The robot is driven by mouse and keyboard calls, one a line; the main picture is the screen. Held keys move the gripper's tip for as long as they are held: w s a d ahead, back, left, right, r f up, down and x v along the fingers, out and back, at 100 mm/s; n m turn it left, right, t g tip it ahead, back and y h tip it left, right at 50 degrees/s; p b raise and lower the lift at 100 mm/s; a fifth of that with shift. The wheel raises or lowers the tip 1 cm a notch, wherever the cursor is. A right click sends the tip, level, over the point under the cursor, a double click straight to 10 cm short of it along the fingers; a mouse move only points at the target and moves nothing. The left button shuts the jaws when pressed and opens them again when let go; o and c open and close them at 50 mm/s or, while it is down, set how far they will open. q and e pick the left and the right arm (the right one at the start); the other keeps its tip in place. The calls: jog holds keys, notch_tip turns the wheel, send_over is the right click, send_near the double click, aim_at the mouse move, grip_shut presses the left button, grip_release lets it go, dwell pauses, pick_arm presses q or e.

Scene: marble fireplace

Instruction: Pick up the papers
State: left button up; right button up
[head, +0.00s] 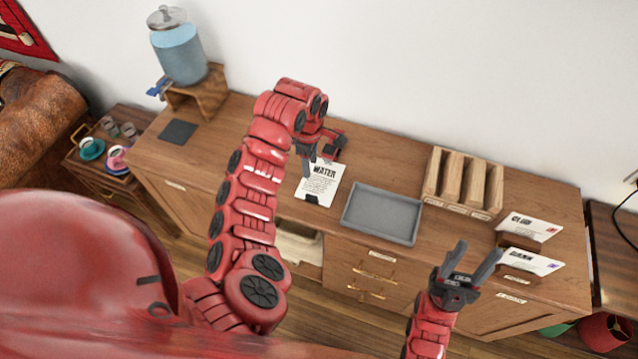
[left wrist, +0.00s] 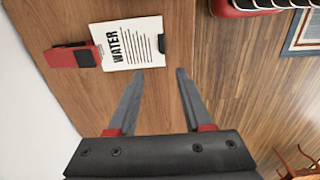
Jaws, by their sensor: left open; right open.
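A white paper headed "WATER" (head: 322,183) lies on the wooden cabinet top, with a dark clip or holder at its front edge. It also shows in the left wrist view (left wrist: 128,44), just beyond the fingertips. My left gripper (head: 309,166) is open and empty, above the paper's left side; its fingers show apart in the left wrist view (left wrist: 160,72). Two more papers, one headed "CLUB" (head: 529,228) and one below it (head: 530,262), sit in brown holders at the right. My right gripper (head: 470,258) is open and empty, left of the lower paper.
A grey tray (head: 382,214) lies right of the "WATER" paper. A wooden sorter (head: 462,182) stands behind, toward the wall. A drinks dispenser (head: 180,50) stands on a wooden stand at the far left.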

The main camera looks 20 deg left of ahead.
pick_arm(q)
jog(key=b, duration=0.5)
send_over(312, 196)
jog(key=f, duration=1)
jog(key=shift+w+a, duration=0.15)
jog(key=shift+w, duration=0.2)
jog(key=f+p, duration=0.1)
jog(key=f, duration=0.1)
jog(key=s+f+p, duration=0.1)
jog(key=f+p, duration=0.1)
jog(key=shift+w+f, duration=0.15)
jog(key=shift+f, duration=0.5)
jog(key=shift+c, duration=0.2)
grip_shut()
